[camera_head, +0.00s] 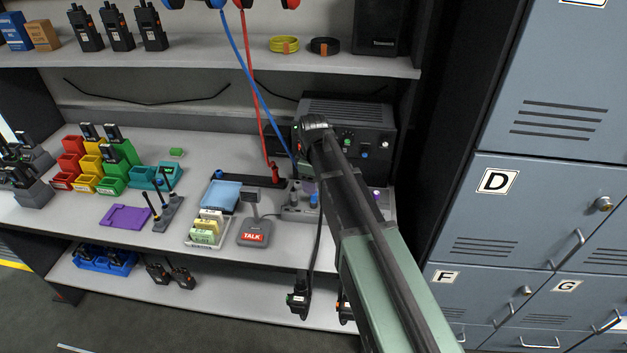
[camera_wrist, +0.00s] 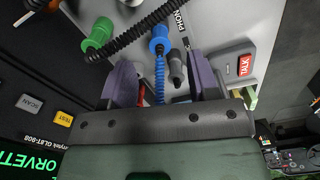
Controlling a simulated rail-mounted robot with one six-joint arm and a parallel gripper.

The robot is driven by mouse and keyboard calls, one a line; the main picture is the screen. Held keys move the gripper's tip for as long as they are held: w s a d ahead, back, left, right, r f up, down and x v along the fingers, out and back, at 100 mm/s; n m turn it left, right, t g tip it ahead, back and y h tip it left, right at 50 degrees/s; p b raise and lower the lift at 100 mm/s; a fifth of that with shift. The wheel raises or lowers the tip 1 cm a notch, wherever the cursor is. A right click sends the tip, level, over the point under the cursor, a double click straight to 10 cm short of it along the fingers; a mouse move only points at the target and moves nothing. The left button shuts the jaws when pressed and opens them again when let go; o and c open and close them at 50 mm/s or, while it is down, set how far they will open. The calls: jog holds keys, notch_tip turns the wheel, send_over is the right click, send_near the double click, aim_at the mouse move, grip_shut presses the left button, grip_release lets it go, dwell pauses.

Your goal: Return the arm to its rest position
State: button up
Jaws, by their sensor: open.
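My gripper (camera_wrist: 165,78) is open in the wrist view, with its two purple-grey fingers spread apart. A blue plug (camera_wrist: 160,38) with a blue coiled cord stands beyond the fingers, and the cord runs down between them in the picture. A dark plug or knob (camera_wrist: 177,66) also shows in the gap. I cannot tell whether either finger touches the cord. In the head view my arm reaches over the grey console panel (camera_head: 291,211) at the right of the bench and hides most of the gripper.
A black radio unit (camera_head: 345,131) stands behind my arm. Red and blue cords hang to the bench. A TALK box (camera_head: 254,233), a card tray (camera_head: 207,232) and a green plug (camera_wrist: 99,36) are near. Blue lockers (camera_head: 515,215) stand right. Open floor shows front left.

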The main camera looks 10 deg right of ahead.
notch_tip(320, 180, up, 2)
jog(key=shift+r+p, duration=0.1)
jog(key=shift+p, duration=0.6)
jog(key=shift+m, duration=0.4)
jog(key=s+m, duration=1)
jog(key=s, duration=1)
jog(key=shift+a, duration=0.1)
jog(key=shift+c, duration=0.5)
